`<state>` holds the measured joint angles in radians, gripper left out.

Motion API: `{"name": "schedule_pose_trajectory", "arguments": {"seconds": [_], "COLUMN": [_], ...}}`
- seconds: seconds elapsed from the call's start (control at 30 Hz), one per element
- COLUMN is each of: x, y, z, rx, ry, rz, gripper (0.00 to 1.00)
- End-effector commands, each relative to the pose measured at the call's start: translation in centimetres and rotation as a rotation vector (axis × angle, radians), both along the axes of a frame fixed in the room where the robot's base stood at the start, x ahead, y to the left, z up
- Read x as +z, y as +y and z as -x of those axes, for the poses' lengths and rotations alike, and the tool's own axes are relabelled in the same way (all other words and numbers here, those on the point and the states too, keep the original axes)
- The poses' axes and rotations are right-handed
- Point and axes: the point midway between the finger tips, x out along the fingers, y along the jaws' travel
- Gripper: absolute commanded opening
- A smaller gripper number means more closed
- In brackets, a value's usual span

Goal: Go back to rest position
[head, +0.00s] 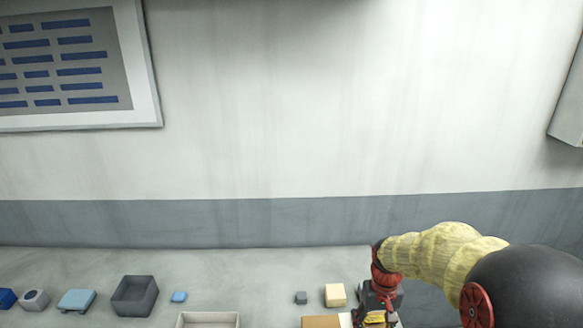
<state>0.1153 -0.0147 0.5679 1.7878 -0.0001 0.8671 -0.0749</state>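My gripper (376,316) is at the lower right of the head view, at the end of my arm with its yellow sleeve. It hangs over the right end of the pale surface, next to a tan block (320,322) and a whitish piece. The fingers are dark, small and close to the bottom edge of the picture. I cannot tell whether they are open or shut, or whether they hold anything. No film reel can be clearly made out.
The pale surface (255,275) carries a dark grey open box (135,296), a beige tray (207,315), a light blue block (76,299), a small blue piece (179,297), a grey holed block (35,300), a cream block (335,295) and a small grey cube (301,297). A wall stands behind.

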Motion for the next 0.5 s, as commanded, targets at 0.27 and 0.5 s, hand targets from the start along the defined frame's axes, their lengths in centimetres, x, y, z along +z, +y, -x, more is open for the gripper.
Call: {"name": "schedule_pose_trajectory", "arguments": {"seconds": [0.27,0.5], "x": [4.6,7.1], "y": [1.6,3.3], "z": [6.8,13.3], "rx": [-0.023,-0.015], "ry": [-0.087,-0.245], "rz": [0.01,0.018], "gripper": [0.52,0.52]}}
